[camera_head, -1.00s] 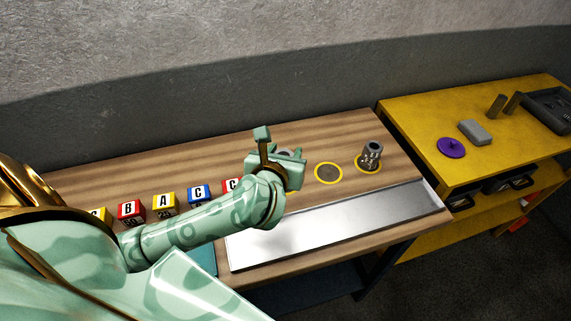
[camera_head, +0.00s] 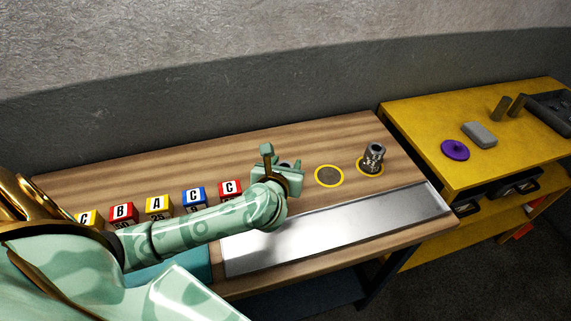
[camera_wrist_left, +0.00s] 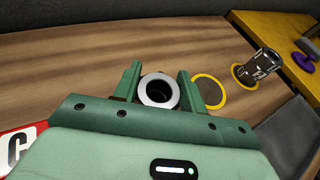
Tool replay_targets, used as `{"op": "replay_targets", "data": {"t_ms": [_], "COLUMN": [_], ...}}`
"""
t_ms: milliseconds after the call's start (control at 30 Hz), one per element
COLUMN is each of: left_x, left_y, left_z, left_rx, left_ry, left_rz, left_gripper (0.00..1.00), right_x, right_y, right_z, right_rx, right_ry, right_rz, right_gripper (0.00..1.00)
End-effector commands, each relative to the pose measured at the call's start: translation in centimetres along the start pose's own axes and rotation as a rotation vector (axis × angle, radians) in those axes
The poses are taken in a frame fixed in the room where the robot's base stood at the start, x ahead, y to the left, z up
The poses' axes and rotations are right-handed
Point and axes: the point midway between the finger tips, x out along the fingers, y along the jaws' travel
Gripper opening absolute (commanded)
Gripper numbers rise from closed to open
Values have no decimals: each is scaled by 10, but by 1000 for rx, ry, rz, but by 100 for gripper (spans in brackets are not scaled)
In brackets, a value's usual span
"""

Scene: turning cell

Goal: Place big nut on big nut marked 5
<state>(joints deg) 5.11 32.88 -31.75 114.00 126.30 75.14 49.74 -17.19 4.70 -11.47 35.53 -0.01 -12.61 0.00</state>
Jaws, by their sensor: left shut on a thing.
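My left gripper (camera_head: 283,168) is over the wooden bench, just left of an empty yellow-ringed spot (camera_head: 329,176). In the left wrist view its two green fingers (camera_wrist_left: 158,88) are shut on a grey metal ring-shaped nut (camera_wrist_left: 146,92), whose open bore faces the camera. In the head view the arm mostly hides this nut. A dark grey metal piece with a hole in its top and pale markings (camera_head: 373,156) stands upright on another yellow-ringed spot further right; it also shows in the left wrist view (camera_wrist_left: 261,66). I cannot read a 5 on it. My right gripper is out of view.
Several lettered blocks, one a red C block (camera_head: 230,189), stand in a row left of the gripper. A shiny metal tray (camera_head: 340,228) lies along the bench front. A yellow table (camera_head: 415,125) at right holds a purple knobbed disc (camera_head: 455,150) and a grey block (camera_head: 479,133).

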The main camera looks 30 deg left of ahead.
Motion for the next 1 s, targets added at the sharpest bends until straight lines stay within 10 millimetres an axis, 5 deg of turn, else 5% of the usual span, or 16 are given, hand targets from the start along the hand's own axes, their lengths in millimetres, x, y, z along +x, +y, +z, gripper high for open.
{"op": "replay_targets", "data": {"t_ms": [33, 67, 133, 500, 1000], "left_x": [1, 1, 1, -5, -108], "left_y": [0, 0, 0, 0, 0], "left_z": [-3, -3, -2, 2, 1], "left_rx": [0, 0, 0, 0, -1], "left_ry": [0, 1, 1, 1, 2], "left_rz": [0, 1, 0, -1, 0], "left_gripper": [13, 47, 63, 63, 63], "right_x": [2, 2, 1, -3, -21], "right_y": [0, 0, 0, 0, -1], "right_z": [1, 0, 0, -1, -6], "right_rx": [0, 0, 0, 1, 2], "right_ry": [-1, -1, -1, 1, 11], "right_rz": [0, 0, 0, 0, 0], "right_gripper": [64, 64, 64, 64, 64]}}
